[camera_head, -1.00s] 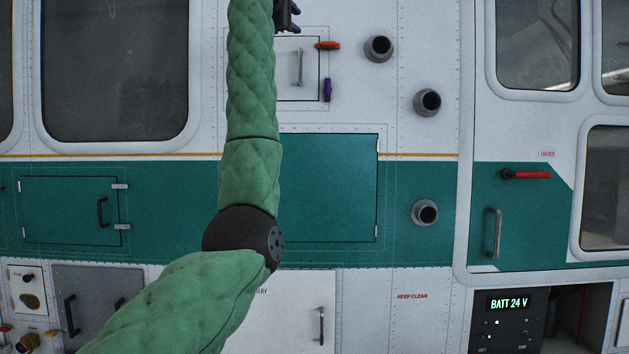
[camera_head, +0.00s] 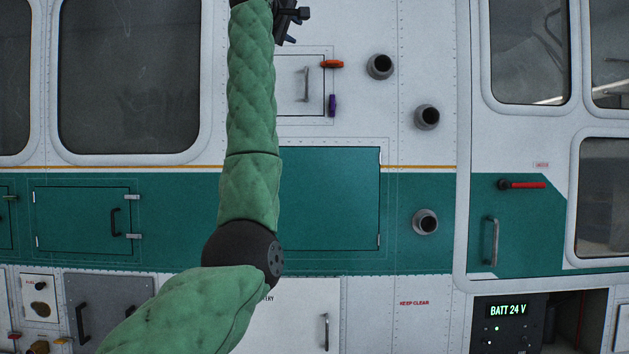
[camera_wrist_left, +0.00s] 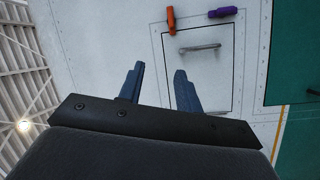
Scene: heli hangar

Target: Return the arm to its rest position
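My left arm comes in from the lower left in the head view, in a green padded sleeve, and reaches up past the top edge. My left gripper (camera_head: 291,20) shows only partly at the top of that view. In the left wrist view its two blue fingers (camera_wrist_left: 158,88) stand apart with nothing between them. Beyond them is a white hatch (camera_wrist_left: 203,85) with a metal handle, shut; it also shows in the head view (camera_head: 295,95). The gripper is apart from the handle as far as I can see. My right gripper is out of view.
An orange latch (camera_head: 332,64) and a purple latch (camera_head: 332,105) sit at the hatch's edge. Several round grey ports (camera_head: 380,66) stick out to its right. A red-handled lever (camera_head: 525,185) is on the door at right. A panel reading "BATT 24 V" (camera_head: 508,310) is at lower right.

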